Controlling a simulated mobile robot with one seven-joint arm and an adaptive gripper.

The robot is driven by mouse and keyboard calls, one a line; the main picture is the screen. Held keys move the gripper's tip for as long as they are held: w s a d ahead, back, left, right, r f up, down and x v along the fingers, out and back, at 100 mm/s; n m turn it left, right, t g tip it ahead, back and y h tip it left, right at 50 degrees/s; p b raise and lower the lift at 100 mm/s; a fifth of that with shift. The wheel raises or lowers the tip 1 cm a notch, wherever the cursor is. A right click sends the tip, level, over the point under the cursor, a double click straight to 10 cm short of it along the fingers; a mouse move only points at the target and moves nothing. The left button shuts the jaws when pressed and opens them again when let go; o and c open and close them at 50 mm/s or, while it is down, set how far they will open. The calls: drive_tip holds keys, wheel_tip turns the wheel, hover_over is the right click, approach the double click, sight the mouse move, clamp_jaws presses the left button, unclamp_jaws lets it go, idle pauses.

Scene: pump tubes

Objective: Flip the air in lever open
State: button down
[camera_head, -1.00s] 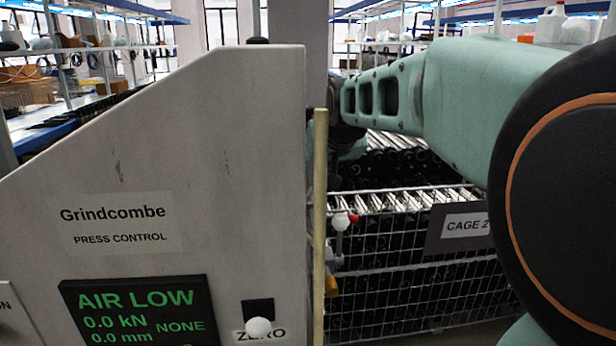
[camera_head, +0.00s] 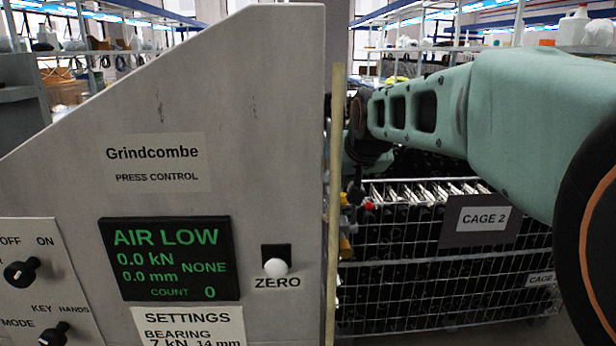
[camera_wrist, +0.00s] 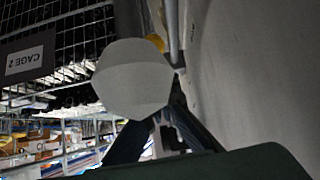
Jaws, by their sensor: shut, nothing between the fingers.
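No label reading "air in" is legible. In the head view a small red tip (camera_head: 368,205) and a yellow part (camera_head: 346,246) show just right of the press panel's edge. I cannot tell which belongs to the lever. In the wrist view a pale grey rounded part (camera_wrist: 133,80) sits just beyond my gripper (camera_wrist: 165,112), with a yellow part (camera_wrist: 156,43) behind it. My dark fingers come together, shut and empty, close to the pale part. I cannot tell whether they touch it. In the head view my gripper is mostly hidden beside the panel edge.
The grey press panel (camera_head: 225,110) fills the left, its display (camera_head: 168,258) reading AIR LOW. Its wall (camera_wrist: 260,70) runs close along my gripper in the wrist view. A wire cage labelled CAGE 2 (camera_head: 482,220) stands behind at the right.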

drive_tip(key=shift+s+f, duration=0.2)
drive_tip(key=shift+f, duration=0.2)
idle(0.4)
wheel_tip(320, 180, up, 10)
idle(0.5)
